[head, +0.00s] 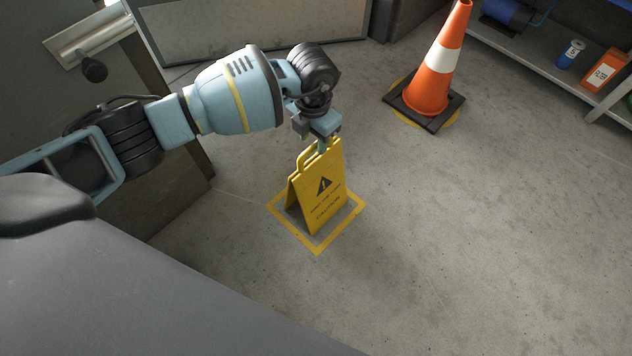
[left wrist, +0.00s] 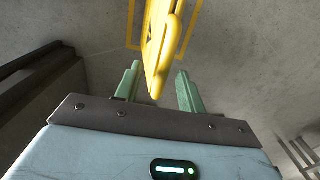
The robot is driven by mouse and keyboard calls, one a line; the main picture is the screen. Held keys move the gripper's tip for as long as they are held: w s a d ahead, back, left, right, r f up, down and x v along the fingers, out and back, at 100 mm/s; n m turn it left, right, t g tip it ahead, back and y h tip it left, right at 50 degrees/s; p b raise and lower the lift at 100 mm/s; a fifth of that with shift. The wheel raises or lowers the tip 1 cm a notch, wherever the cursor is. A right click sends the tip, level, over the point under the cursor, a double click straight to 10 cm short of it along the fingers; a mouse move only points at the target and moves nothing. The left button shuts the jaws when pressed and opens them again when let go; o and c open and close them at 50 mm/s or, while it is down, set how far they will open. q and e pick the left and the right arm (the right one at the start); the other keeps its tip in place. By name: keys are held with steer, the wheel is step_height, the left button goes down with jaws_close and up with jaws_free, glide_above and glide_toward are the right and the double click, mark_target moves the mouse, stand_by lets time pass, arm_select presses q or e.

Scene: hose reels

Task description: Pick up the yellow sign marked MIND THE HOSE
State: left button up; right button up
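The yellow sign (head: 330,202) stands upright as an A-frame on the floor, with a black warning triangle and small dark lettering on its face. In the left wrist view the sign (left wrist: 160,42) is seen from above, edge on. My left gripper (head: 319,146) is at the top of the sign, pointing down. In the left wrist view its two green fingers (left wrist: 158,68) are apart, with the sign's top between them and a gap showing on each side. The exact contact is hidden in the head view. My right gripper is in neither view.
A yellow square outline (head: 318,248) is marked on the floor around the sign. An orange and white cone (head: 430,88) on a dark base stands behind to the right. A shelf (head: 545,62) with containers is at the top right. The floor at right is clear.

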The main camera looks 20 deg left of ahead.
arm_select(q)
steer(key=f+b, duration=0.2)
steer(key=f, duration=0.3)
steer(key=shift+w+d+b, duration=0.1)
steer(key=shift+d+b, duration=0.15)
steer(key=shift+b, duration=0.15)
steer(key=shift+r, duration=0.1)
jaws_close()
stand_by(0.4)
stand_by(0.4)
steer(key=shift+r, duration=0.1)
